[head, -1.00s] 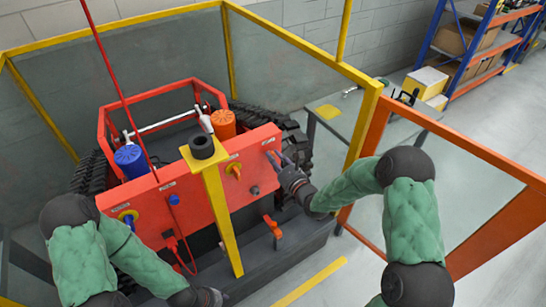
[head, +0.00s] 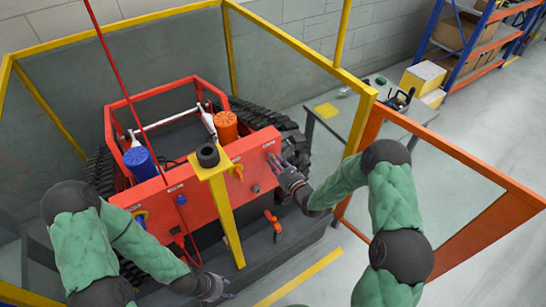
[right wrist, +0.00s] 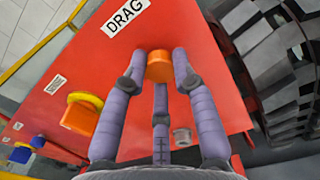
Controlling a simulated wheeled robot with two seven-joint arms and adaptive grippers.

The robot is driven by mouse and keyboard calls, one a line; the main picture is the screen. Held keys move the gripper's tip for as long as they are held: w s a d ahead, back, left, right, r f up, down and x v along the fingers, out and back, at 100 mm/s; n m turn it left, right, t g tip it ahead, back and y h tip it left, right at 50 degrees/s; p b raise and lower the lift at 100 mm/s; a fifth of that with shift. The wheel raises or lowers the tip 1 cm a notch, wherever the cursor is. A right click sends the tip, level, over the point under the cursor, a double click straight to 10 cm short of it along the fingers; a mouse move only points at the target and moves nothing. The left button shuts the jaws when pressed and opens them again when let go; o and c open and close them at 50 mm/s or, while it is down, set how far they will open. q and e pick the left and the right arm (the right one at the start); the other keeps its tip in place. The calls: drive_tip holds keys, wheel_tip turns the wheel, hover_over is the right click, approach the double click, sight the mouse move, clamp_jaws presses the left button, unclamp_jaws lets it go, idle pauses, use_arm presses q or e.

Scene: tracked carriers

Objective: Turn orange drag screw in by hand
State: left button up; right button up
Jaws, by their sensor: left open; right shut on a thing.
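The orange drag screw (right wrist: 159,66) sits on the red panel (right wrist: 195,50) below a white DRAG label (right wrist: 127,16). In the right wrist view my right gripper (right wrist: 160,68) has its three purple fingers closed around the screw. In the head view this gripper (head: 276,163) is at the panel's upper right end and hides the screw. My left gripper (head: 222,287) is open and empty, low in front of the carrier (head: 150,197), well away from the screw.
A yellow post (head: 222,205) with a black ring (head: 208,155) stands in front of the panel. An orange-yellow knob (right wrist: 80,113) and a grey bolt (right wrist: 182,137) are near the screw. A dark track (right wrist: 275,70) lies right of the panel. A yellow-framed enclosure (head: 300,45) surrounds the carrier.

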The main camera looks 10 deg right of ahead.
drive_tip(key=o, duration=1)
drive_tip(key=shift+c, duration=0.2)
drive_tip(key=n+b, duration=1.9)
drive_tip(key=n, duration=1)
